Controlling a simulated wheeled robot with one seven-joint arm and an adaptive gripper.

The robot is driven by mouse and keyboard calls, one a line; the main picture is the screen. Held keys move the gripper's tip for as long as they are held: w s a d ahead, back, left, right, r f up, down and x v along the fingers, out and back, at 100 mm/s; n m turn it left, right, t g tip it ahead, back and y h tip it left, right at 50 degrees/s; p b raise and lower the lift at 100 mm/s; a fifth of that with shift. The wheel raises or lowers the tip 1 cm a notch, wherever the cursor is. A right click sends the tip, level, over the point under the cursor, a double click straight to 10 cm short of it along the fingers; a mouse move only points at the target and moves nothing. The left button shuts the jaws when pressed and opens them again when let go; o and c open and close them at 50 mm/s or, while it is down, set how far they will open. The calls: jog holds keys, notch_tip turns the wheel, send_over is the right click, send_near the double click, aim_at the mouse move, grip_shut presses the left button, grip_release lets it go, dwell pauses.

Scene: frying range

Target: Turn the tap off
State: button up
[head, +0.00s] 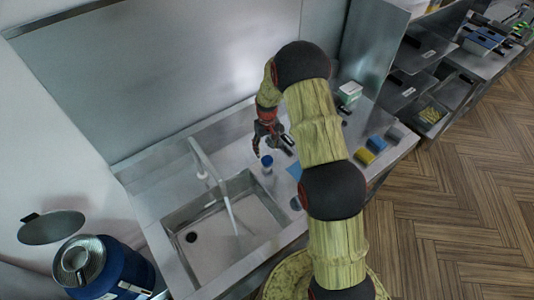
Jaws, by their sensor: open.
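The tap (207,162) is a pale, slim spout rising behind the sink, with a short pale part (197,168) at its base. A whitish stream of water (231,214) runs from it into the steel sink (178,221). My gripper (262,146) is open and empty, above the counter to the right of the tap and apart from it. My arm comes up from the lower right and hides part of the counter. The tap's handle is too small to make out clearly.
A blue-capped bottle (267,163) stands between sink and gripper. Yellow (364,156) and blue (377,144) sponge-like blocks and a white-green box (349,92) sit at right. A blue drum (122,270) stands at lower left. A steel wall backs the counter.

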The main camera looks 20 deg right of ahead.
aim_at(267, 160)
notch_tip(267, 160, down, 8)
jog(key=shift+f+p, duration=0.1)
jog(key=shift+p, duration=0.6)
jog(key=shift+c, duration=1.2)
jog(key=c, duration=0.9)
